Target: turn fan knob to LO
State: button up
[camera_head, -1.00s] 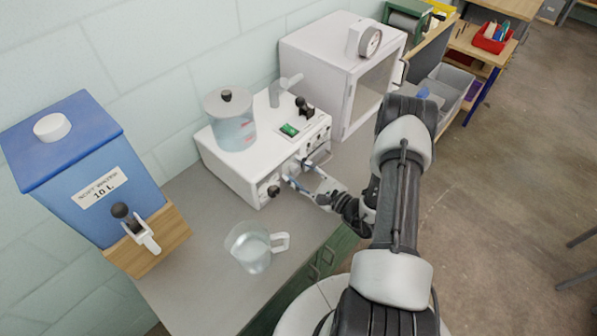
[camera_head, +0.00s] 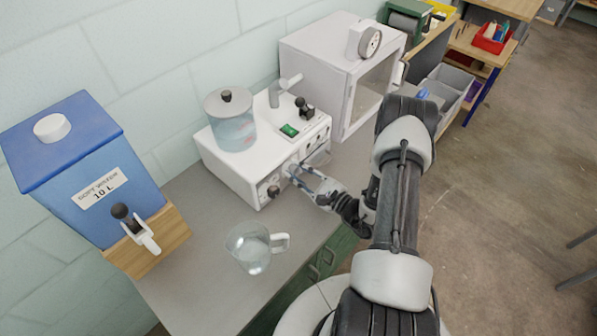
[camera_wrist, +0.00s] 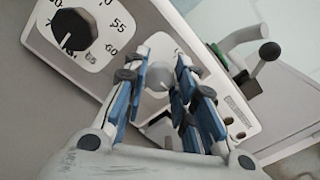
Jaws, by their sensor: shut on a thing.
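The white bath unit (camera_head: 238,170) stands on the grey counter with small knobs on its front panel. My gripper (camera_head: 296,172) is at this panel, shut on a small knob. In the wrist view my gripper (camera_wrist: 161,80) has its blue-padded fingers on both sides of the grey round knob (camera_wrist: 158,76), which I take as the fan knob. Its pointer and any LO mark are hidden or too small to read. A separate black dial knob (camera_wrist: 73,30) with temperature numbers sits to the left in the wrist view.
A clear jug (camera_head: 250,250) stands on the counter in front of the unit. A blue water tank (camera_head: 85,165) with a tap is at the left. A white cabinet (camera_head: 315,60) with a gauge stands behind right. Part of the counter (camera_head: 200,250) is bare.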

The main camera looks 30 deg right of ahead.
jog(key=shift+n, duration=0.3)
jog(key=n+b, duration=0.3)
jog(key=n, duration=0.1)
jog(key=shift+f+n, duration=0.15)
jog(key=shift+n, duration=0.25)
jog(key=n+b, duration=0.3)
jog(key=n, duration=0.1)
jog(key=shift+b, duration=0.3)
jog(key=n+b, duration=0.5)
jog(key=shift+f+n, duration=0.1)
jog(key=shift+n, duration=0.2)
jog(key=shift+n+b, duration=1.25)
jog(key=shift+n, duration=0.15)
jog(key=o, duration=1.1)
jog(key=shift+c, duration=0.2)
